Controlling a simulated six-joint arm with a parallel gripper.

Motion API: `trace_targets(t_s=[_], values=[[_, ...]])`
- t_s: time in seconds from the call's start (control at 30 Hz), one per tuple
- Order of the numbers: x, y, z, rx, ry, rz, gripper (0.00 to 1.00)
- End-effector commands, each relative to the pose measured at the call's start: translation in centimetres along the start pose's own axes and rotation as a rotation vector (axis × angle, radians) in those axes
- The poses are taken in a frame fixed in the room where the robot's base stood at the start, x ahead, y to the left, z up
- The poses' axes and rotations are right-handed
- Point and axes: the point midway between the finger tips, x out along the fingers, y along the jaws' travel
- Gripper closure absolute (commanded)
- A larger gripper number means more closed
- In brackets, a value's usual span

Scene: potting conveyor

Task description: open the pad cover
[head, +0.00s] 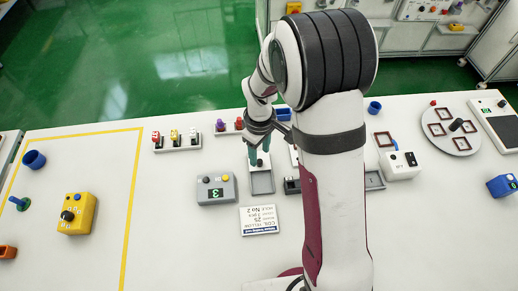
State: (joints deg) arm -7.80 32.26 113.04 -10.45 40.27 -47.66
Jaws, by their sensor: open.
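My gripper (260,158) hangs over the middle of the table, with its teal fingers pointing down; the jaws are open. A small grey rectangular tray or pad box (262,189) lies just below and in front of the fingers. I cannot tell for certain whether this is the pad or where its cover lies. A dark low box (291,186) sits to its right, partly hidden behind my arm. Another flat grey piece (374,184) shows on the right side of my arm. Whether the fingers touch anything is too small to tell.
A grey box with a green display (216,190) stands left of the tray, and a printed card (259,220) lies in front. A rack with coloured pieces (177,141) is behind left. A yellow box (77,213) and a round turntable (450,131) are farther out.

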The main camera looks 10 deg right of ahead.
Motion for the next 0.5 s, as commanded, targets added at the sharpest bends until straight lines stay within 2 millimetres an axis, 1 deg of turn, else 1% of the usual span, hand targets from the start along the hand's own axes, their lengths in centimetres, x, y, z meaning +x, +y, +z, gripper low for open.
trace_targets(t_s=[0.03,0.1,0.2,0.3,0.5], values=[[1.0,-0.1,0.1,0.000,-0.003,-0.003,0.48],[2.1,0.0,0.1,0.002,-0.002,-0.002,0.48],[3.0,0.0,0.0,0.002,-0.001,-0.001,0.48],[3.4,0.0,0.0,0.001,0.000,0.000,0.48],[3.5,0.0,0.0,0.002,0.001,0.000,0.48]])
